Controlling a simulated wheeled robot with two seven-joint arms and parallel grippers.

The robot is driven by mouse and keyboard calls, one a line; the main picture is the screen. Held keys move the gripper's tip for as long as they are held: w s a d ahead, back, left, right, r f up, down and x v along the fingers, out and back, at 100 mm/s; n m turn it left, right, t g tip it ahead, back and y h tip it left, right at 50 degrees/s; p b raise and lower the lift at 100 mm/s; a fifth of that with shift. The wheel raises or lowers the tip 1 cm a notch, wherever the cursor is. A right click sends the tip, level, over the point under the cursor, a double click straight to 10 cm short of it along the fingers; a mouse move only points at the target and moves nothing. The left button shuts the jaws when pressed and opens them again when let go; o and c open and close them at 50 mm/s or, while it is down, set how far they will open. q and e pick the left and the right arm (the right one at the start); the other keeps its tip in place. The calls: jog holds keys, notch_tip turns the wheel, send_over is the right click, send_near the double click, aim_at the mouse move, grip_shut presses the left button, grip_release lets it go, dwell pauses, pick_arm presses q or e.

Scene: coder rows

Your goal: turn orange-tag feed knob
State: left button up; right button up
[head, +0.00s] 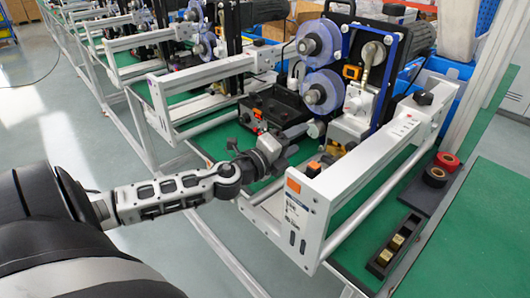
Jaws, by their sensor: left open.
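The nearest coder machine has a black upright panel (388,48) with blue-purple reels (322,91) on its face. An orange tag (351,72) sits on that panel, and a bigger orange tag (293,186) sits on the near end of the white frame. A dark control box (277,106) with small knobs and a red-orange mark stands left of the reels. I cannot tell which knob is the feed knob. My left gripper (284,153) is open in front of the control box, left of the white frame end. Its fingers are small and partly hidden. My right gripper is out of view.
White frame rails (376,166) stand close to the right of my left gripper. Similar machines line up at upper left. The grey floor (50,125) at left is clear.

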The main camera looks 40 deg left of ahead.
pick_arm(q)
jog(key=s+b, duration=0.1)
jog(key=s, duration=0.9)
jog(key=shift+a+b, duration=0.35)
jog(key=shift+a, duration=0.05)
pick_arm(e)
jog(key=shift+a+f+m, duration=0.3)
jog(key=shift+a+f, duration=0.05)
pick_arm(q)
jog(key=shift+w, duration=0.1)
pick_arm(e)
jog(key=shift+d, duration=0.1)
